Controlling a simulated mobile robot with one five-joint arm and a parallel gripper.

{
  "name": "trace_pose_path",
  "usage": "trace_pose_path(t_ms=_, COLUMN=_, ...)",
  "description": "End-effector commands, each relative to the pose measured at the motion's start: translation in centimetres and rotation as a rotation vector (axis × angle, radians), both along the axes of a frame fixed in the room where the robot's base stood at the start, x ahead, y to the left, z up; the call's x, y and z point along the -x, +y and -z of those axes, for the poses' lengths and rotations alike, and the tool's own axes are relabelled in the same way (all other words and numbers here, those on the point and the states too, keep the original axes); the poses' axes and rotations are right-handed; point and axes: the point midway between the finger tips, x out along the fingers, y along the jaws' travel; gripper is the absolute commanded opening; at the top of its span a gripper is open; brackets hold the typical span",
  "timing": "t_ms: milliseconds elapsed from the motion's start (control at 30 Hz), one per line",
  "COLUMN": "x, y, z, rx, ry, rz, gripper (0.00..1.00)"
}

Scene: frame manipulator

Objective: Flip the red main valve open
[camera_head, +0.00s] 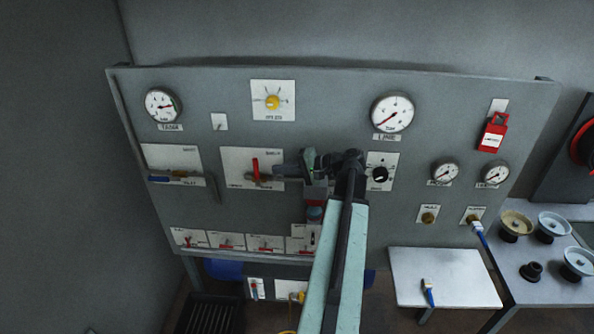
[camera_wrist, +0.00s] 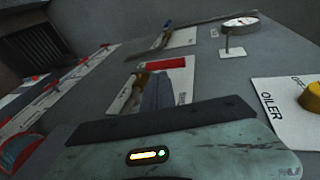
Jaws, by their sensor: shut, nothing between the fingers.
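The red valve lever (camera_head: 255,168) stands upright on a white plate (camera_head: 236,157) left of the panel's middle, with a brass body at its lower end. In the wrist view the red lever (camera_wrist: 166,63) lies just beyond the fingertips, beside the brass body (camera_wrist: 140,80). My gripper (camera_head: 281,170) is shut and empty, just right of the lever in the head view. In the wrist view my gripper (camera_wrist: 156,90) partly covers the plate. I cannot tell whether the fingers touch the lever or brass part.
A blue-handled lever (camera_head: 160,179) is to the left. A yellow knob (camera_head: 272,102) is above and a black knob (camera_head: 380,174) is to the right. Small red levers (camera_head: 225,243) line the panel's lower edge. A side table (camera_head: 445,277) stands at the lower right.

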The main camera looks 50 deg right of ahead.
Motion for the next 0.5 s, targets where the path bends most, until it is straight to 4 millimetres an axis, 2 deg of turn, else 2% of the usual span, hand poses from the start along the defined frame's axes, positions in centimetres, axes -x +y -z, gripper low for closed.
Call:
trace_pose_path(t_ms=33, x=-0.9, y=0.4, z=0.6, rx=0.0, ry=0.0, rz=-0.004, gripper=0.0)
trace_pose_path(t_ms=200, x=-3.3, y=1.3, z=0.2, rx=-0.001, ry=0.0, rz=-0.002, gripper=0.0)
trace_pose_path(t_ms=500, x=-4.4, y=1.7, z=0.2, rx=0.0, ry=0.0, rz=-0.001, gripper=0.0)
